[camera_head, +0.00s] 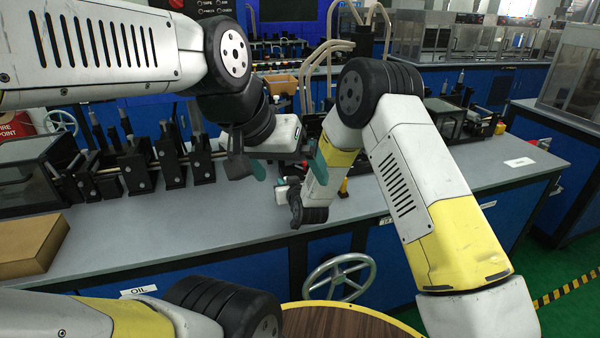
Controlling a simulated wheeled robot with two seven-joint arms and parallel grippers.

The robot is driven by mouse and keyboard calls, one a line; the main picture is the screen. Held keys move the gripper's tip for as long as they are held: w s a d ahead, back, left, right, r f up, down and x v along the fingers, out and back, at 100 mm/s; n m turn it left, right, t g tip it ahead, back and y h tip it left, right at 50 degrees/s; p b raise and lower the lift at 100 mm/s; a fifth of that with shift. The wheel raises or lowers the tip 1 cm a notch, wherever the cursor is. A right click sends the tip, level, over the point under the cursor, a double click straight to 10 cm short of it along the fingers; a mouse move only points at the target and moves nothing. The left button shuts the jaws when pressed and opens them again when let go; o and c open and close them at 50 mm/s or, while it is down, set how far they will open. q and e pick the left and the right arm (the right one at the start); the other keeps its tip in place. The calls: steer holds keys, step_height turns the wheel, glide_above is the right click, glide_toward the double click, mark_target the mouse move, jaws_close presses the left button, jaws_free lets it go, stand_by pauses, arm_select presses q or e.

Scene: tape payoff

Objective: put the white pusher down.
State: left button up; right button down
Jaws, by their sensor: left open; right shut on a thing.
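My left gripper (288,168) hangs over the bench, its teal fingertips apart and nothing seen between them. My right arm reaches down from the right, and its dark wrist end (310,214) is over the bench's front edge, just below my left gripper. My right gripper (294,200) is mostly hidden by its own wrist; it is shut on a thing. A small white piece with a bit of red (281,191) shows just left of it and looks like the white pusher. Its full shape and whether it touches the bench cannot be told.
A cardboard box (30,245) lies at the left end. A handwheel (340,277) is on the blue front, and a round wooden top (345,322) is nearer.

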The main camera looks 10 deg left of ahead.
steer(key=shift+a+f, duration=0.1)
steer(key=shift+f, duration=0.2)
steer(key=shift+f, duration=0.15)
steer(key=c, duration=1.3)
jaws_free()
